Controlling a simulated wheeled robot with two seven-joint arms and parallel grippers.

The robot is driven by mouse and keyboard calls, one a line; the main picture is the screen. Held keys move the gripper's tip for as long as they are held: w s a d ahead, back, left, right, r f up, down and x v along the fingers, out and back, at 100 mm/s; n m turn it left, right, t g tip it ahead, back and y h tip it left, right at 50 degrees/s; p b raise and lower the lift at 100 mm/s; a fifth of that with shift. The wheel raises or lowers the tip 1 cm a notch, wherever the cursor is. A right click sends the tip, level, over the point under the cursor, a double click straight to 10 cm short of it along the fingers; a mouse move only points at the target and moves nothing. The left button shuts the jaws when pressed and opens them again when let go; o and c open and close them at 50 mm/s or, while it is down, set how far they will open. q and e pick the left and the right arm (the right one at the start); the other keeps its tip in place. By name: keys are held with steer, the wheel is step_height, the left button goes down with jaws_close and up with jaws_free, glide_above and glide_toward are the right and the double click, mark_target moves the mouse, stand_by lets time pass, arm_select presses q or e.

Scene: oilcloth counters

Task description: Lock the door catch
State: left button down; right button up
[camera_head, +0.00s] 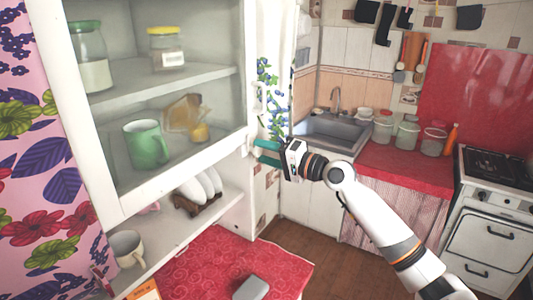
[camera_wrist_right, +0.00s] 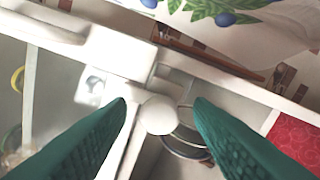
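The white cabinet door (camera_head: 180,170) has a glass pane and shows on the left in the head view. The door catch has a round white knob (camera_wrist_right: 160,115), seen in the right wrist view beside the door frame's edge. In the head view the catch is small and partly hidden by my gripper. My right gripper (camera_head: 258,151) points left at the door's edge by the catch. Its two green fingers are apart, one on each side of the knob in the right wrist view (camera_wrist_right: 161,106), with visible gaps. My left gripper is not in view.
A white door handle (camera_head: 258,98) sits above the catch. Behind the glass are jars and a green mug (camera_head: 146,144). An open shelf below holds plates (camera_head: 198,190) and a cup (camera_head: 127,248). A red-covered counter (camera_head: 215,262) lies under it. Floor is clear right of it.

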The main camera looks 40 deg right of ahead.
steer(key=shift+s, duration=0.1)
steer(key=shift+s+d+f+b, duration=0.15)
steer(key=shift+s+f+b, duration=0.1)
steer(key=shift+b, duration=0.1)
steer(key=b+v, duration=0.6)
steer(key=v, duration=0.5)
steer(key=shift+r, duration=0.2)
steer(key=shift+s, duration=0.1)
